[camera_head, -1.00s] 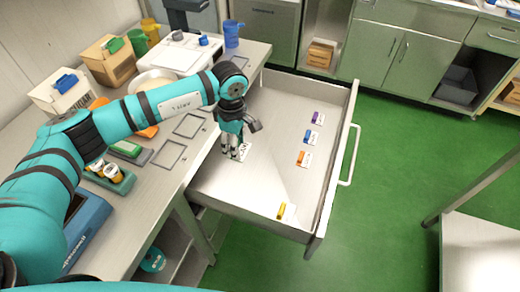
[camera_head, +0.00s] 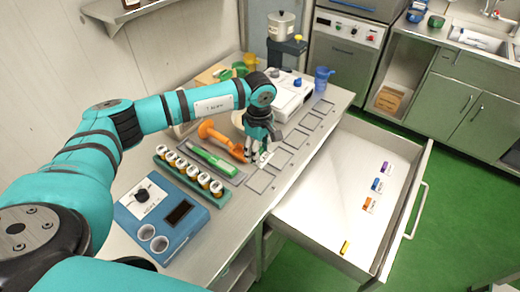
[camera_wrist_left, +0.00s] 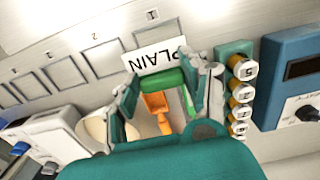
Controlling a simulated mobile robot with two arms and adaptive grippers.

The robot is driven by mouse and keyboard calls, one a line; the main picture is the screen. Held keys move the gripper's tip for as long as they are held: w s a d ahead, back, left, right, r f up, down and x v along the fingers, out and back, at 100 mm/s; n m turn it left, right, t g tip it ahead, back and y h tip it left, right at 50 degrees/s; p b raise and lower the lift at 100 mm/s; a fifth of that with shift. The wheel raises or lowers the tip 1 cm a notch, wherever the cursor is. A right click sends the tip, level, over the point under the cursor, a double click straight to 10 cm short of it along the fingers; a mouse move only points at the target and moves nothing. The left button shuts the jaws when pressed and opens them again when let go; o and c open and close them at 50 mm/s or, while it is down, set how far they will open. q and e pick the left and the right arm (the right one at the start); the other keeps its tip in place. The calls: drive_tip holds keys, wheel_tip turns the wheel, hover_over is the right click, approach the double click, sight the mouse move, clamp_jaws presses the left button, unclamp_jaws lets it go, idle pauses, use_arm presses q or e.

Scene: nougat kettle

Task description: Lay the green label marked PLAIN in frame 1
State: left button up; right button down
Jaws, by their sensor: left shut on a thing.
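My left gripper (camera_head: 258,152) is shut on the green label's green grip (camera_wrist_left: 164,80), above the worktop. The label's white plate, marked PLAIN (camera_wrist_left: 153,58), sticks out past the fingertips in the left wrist view; in the head view only a small white part (camera_head: 265,158) shows. Frame 1 (camera_head: 260,182) is the outlined rectangle nearest the vial rack. Its number 1 (camera_wrist_left: 152,14) shows beyond the label, which covers part of the frame in the wrist view. The label appears apart from the worktop; its exact height is unclear. My right gripper is out of view.
More outlined frames (camera_head: 295,139) run back along the worktop edge. An orange tool (camera_head: 222,140), a green-handled tool (camera_head: 212,160), a vial rack (camera_head: 190,173) and a blue device (camera_head: 161,216) stand nearby. The open drawer (camera_head: 325,203) holds purple, blue, orange and yellow labels.

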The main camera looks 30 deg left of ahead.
use_arm(q)
drive_tip(key=f, duration=0.1)
drive_tip(key=f+b, duration=0.1)
drive_tip(key=f, duration=0.1)
drive_tip(key=shift+s+a+f, duration=0.15)
drive_tip(key=shift+a+f, duration=0.05)
drive_tip(key=shift+f, duration=0.1)
drive_tip(key=b, duration=0.3)
hover_over(258, 180)
wheel_tip(258, 180, down, 5)
drive_tip(key=shift+f, duration=0.1)
drive_tip(key=shift+f+b, duration=0.9)
drive_tip(key=shift+b, duration=0.1)
drive_tip(key=shift+f, duration=0.1)
drive_tip(key=shift+b, duration=0.45)
drive_tip(key=shift+f+b, duration=0.35)
drive_tip(key=shift+b, duration=0.45)
idle(0.8)
